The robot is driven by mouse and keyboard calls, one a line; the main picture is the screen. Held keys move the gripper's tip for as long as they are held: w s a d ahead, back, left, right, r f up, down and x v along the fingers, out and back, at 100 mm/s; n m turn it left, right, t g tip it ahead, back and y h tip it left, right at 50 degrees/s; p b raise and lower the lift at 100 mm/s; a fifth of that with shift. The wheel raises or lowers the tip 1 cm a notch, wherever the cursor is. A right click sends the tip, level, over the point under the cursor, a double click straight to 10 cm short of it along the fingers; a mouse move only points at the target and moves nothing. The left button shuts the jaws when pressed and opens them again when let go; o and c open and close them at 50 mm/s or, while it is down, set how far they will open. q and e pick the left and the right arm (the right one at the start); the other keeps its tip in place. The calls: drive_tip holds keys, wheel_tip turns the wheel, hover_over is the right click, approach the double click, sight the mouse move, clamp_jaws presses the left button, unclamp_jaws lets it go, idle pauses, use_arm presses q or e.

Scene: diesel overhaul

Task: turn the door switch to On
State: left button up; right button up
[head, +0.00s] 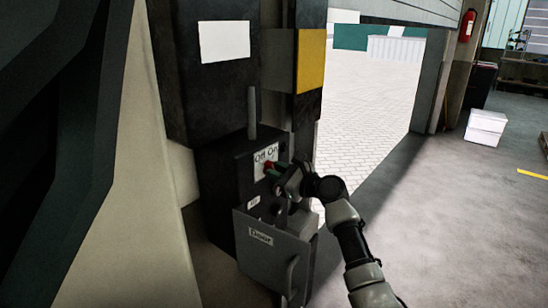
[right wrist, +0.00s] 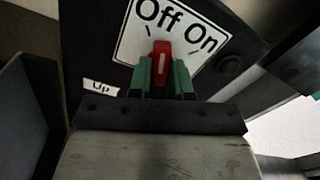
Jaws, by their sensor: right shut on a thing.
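The door switch (right wrist: 162,54) is a red knob with a pale line, on a white plate (right wrist: 133,36) marked "Off" and "On". In the right wrist view the knob stands roughly upright, its line pointing up between the two words. My right gripper (right wrist: 163,78) has green fingertips, one on each side of the knob, and is shut on it. In the head view my right gripper (head: 275,171) reaches the dark control box (head: 228,172) from the right, and the red knob shows at its tips. My left gripper is in neither view.
An open box cover labelled "Door" (head: 261,237) hangs below the switch. An "Up" label (right wrist: 101,88) sits left of the knob and a round dark button (right wrist: 230,64) to its right.

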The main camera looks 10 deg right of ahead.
drive_tip(key=m, duration=1.3)
drive_tip(key=shift+w+d+f, duration=0.1)
drive_tip(key=shift+d+f, duration=0.05)
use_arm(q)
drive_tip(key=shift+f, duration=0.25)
use_arm(e)
drive_tip(key=o, duration=1.5)
drive_tip(key=v, duration=0.7)
